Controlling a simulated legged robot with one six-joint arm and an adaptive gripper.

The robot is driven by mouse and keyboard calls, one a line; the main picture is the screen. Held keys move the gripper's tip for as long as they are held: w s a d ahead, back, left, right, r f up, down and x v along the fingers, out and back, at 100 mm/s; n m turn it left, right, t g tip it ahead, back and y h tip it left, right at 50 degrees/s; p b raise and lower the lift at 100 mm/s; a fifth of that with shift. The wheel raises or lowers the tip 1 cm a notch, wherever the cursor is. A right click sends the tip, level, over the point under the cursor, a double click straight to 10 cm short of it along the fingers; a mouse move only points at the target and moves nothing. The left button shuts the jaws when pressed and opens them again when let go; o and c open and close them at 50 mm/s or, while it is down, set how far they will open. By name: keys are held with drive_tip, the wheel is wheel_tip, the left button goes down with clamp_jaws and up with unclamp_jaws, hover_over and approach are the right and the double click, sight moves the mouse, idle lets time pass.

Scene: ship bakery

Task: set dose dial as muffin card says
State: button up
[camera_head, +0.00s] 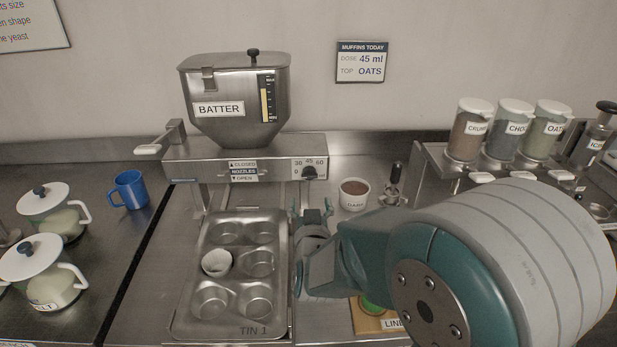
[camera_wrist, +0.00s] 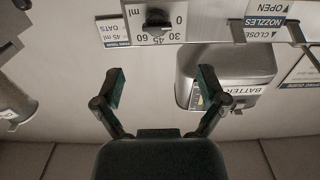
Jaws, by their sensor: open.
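The dose dial (camera_head: 310,172) is a dark knob on the right end of the batter machine's front panel, with a white scale marked 0, 30, 45 and 60. It shows upside down at the top of the wrist view (camera_wrist: 158,19). I cannot tell exactly where its pointer stands. The muffin card (camera_head: 362,62) on the wall reads dose 45 ml, top oats. My gripper (camera_head: 312,210) is open and empty, below and in front of the dial, not touching it. Its spread fingers show in the wrist view (camera_wrist: 161,82), with the dial beyond the gap between them.
The batter hopper (camera_head: 237,100) stands above the panel, with a lever (camera_head: 150,149) at left. A muffin tin (camera_head: 280,300) holding one paper liner lies below. A small brown-filled bowl (camera_head: 354,195) sits right of the dial. Topping jars (camera_head: 514,130) stand on a rack at right.

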sight(309, 177)
drive_tip(key=w, duration=0.9)
drive_tip(key=shift+w+d, duration=0.15)
drive_tip(key=shift+w, duration=0.15)
drive_tip(key=c, duration=1.2)
